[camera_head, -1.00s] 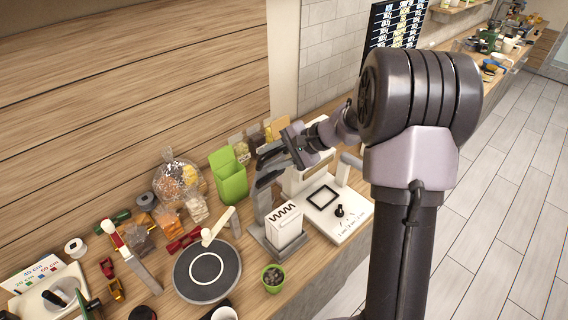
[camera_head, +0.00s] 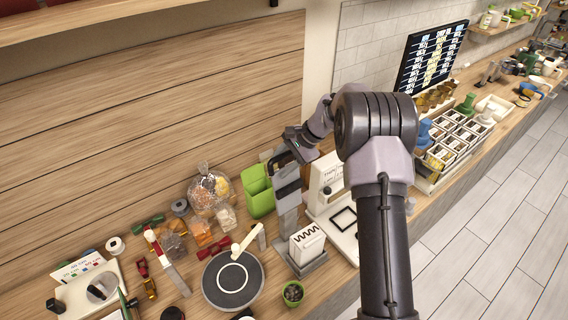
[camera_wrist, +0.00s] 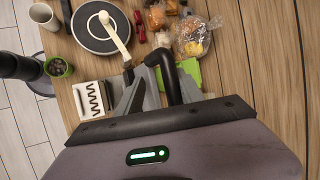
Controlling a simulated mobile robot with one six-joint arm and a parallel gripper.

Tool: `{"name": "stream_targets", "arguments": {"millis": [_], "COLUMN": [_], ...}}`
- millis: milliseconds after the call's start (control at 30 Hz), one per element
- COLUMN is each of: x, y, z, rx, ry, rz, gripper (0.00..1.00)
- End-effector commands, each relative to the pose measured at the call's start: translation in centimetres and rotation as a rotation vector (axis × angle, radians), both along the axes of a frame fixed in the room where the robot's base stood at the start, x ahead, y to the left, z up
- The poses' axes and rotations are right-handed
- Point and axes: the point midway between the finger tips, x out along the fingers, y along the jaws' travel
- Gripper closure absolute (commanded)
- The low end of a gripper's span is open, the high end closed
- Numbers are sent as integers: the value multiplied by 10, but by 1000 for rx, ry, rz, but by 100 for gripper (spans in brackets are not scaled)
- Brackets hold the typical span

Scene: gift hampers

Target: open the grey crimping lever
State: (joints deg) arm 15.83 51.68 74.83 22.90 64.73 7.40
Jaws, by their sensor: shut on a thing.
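The grey crimping lever (camera_head: 288,192) stands up steeply from the crimper's grey base (camera_head: 312,265), behind the white block with a black zigzag (camera_head: 307,243). My gripper (camera_head: 284,160) is at the lever's upper end, shut on it. The arm partly hides the contact. In the wrist view, the lever's grey body (camera_wrist: 152,96) shows between and below my dark fingers, and the white zigzag block (camera_wrist: 92,99) lies to the left.
Filled bags (camera_head: 208,190) lie left.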

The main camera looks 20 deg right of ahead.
Motion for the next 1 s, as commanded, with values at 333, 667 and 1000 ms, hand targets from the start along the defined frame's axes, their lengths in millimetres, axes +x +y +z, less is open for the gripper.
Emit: {"name": "stream_targets", "arguments": {"millis": [333, 667, 1000], "x": [-3, -2, -11], "y": [2, 1, -23], "z": [-8, -6, 34], "rx": [-1, -1, -1], "ry": [9, 6, -1], "rz": [6, 5, 1], "gripper": [100, 65, 65]}}
